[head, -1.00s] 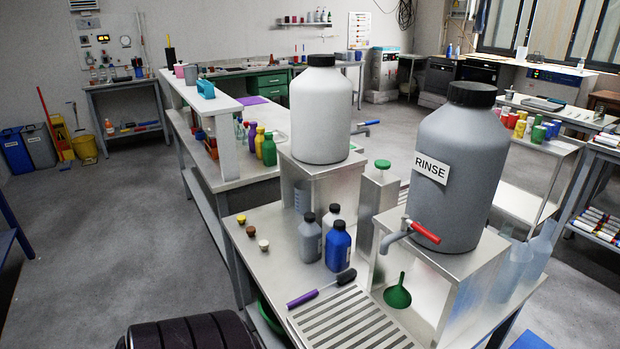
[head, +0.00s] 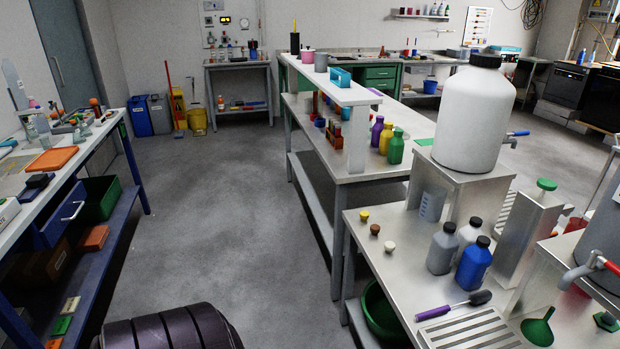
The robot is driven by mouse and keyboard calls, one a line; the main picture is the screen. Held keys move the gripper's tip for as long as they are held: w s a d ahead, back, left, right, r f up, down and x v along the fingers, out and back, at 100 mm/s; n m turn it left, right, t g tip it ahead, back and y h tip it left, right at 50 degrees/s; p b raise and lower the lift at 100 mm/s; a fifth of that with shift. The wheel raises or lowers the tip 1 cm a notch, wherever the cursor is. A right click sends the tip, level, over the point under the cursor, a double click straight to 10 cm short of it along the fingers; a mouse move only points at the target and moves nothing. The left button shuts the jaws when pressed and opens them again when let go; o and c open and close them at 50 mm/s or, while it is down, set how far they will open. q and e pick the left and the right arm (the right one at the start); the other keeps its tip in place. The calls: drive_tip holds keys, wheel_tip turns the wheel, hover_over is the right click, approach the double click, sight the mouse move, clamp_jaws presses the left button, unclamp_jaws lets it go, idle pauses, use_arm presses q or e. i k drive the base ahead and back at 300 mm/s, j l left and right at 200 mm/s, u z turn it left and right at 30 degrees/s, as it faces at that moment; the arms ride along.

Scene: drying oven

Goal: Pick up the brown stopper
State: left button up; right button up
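Three small stoppers stand in a short row at the left edge of the steel bench (head: 395,278). The brown stopper (head: 375,229) is the middle one. A yellow stopper (head: 364,215) is behind it and a cream stopper (head: 389,246) is in front of it. All three stand apart from one another, and nothing covers the brown one. Neither of my grippers is in view.
Grey, white and blue bottles (head: 473,264) stand right of the stoppers, with a purple-handled brush (head: 453,306) in front. A white drum (head: 474,118) sits on a steel stand behind. A blue bench (head: 70,225) stands left. The floor (head: 240,220) between is clear.

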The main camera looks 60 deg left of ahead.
sight(375, 229)
drive_tip(key=u, duration=1.35)
